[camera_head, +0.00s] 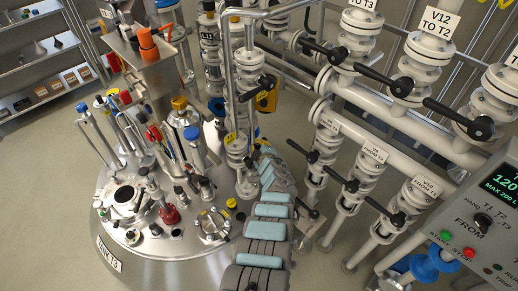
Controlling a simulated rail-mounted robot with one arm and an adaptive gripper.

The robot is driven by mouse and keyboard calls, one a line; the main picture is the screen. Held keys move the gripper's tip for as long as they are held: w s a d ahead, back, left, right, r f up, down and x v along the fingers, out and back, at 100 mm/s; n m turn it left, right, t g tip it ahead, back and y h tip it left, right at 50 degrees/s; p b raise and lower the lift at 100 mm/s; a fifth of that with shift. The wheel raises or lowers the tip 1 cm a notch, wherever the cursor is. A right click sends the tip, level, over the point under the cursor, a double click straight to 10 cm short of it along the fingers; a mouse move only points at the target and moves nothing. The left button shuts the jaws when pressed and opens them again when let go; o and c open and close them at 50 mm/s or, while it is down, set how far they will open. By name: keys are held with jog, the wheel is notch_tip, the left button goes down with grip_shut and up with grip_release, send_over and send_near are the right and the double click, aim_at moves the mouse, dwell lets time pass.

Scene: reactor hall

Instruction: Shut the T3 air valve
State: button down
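Tank T3 (112,253) stands at the left, with a steel lid crowded with fittings. On the lid are a blue-topped fitting (193,134), a red-topped one (153,133), a yellow-topped one (179,104) and a low red fitting (169,214). No label that I can read marks the air valve, so I cannot tell which one it is. My segmented grey and light-blue arm rises from the bottom centre beside the tank's right edge. Its far end lies near the upright pipes behind the lid. I cannot make out the gripper's fingertips or anything held there.
Several pipes with black lever handles (402,87) fill the right side, including V12 TO T2 (435,32). A control panel (490,215) stands at the lower right. Shelves (45,85) are at the upper left. The floor left of the tank is clear.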

jog(key=shift+w+d+f+b, duration=0.2)
jog(key=shift+w+f+b, duration=0.1)
jog(key=shift+b, duration=0.1)
dwell(0.5)
jog(key=shift+f+b, duration=0.15)
jog(key=shift+b, duration=0.15)
jog(key=shift+w+d+g, duration=0.2)
jog(key=shift+g, duration=0.1)
jog(key=shift+d+m+b, duration=0.1)
jog(key=shift+m+b, duration=0.2)
jog(key=shift+b, duration=0.2)
